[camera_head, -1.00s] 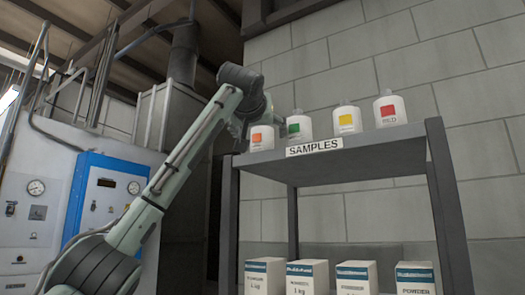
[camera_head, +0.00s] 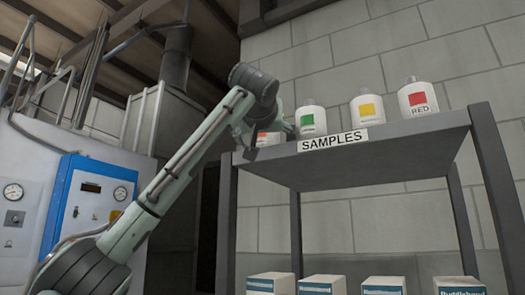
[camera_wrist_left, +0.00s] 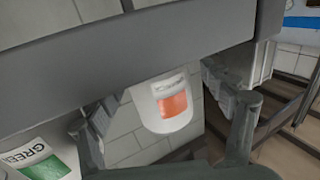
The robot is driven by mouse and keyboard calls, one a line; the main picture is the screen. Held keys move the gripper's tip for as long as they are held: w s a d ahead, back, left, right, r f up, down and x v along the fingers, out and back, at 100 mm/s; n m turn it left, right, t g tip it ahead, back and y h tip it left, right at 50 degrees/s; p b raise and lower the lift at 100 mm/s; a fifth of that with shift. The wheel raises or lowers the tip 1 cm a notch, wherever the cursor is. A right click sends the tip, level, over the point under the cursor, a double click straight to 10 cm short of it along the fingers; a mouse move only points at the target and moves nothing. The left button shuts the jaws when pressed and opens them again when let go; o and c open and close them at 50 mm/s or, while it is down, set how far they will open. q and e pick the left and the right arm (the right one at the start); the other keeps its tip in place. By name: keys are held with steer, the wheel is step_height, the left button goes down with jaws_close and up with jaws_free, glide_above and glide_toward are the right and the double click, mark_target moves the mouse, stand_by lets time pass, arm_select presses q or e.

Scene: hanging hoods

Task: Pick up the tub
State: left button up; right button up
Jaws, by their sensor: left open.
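The tub with the orange label is white and stands at the left end of the top shelf (camera_head: 400,160). In the head view the tub (camera_head: 266,138) is mostly hidden behind my left arm and the shelf edge. In the left wrist view the tub (camera_wrist_left: 172,103) shows between the spread fingers of my left gripper (camera_wrist_left: 163,95), with its orange label facing the camera. The gripper is open, and I see no contact with the tub. In the head view my left gripper (camera_head: 273,126) is at the tub, its fingers hard to make out. My right gripper is not in view.
A green-labelled container (camera_head: 311,118) stands close right of the tub, then yellow (camera_head: 367,109) and red (camera_head: 418,98) ones. The shelf's front carries a SAMPLES sign (camera_head: 332,140). Several boxes (camera_head: 324,285) stand below. A blue panel (camera_head: 88,205) is at the left.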

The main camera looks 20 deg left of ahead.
arm_select(q)
steer(key=shift+w+r, duration=0.1)
steer(key=shift+w, duration=0.1)
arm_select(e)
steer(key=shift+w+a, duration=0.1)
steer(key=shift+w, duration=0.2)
arm_select(q)
steer(key=shift+s+d, duration=0.1)
steer(key=shift+s, duration=0.05)
steer(key=shift+c, duration=0.5)
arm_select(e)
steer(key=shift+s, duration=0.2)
arm_select(q)
steer(key=c, duration=0.9)
steer(key=shift+r, duration=0.1)
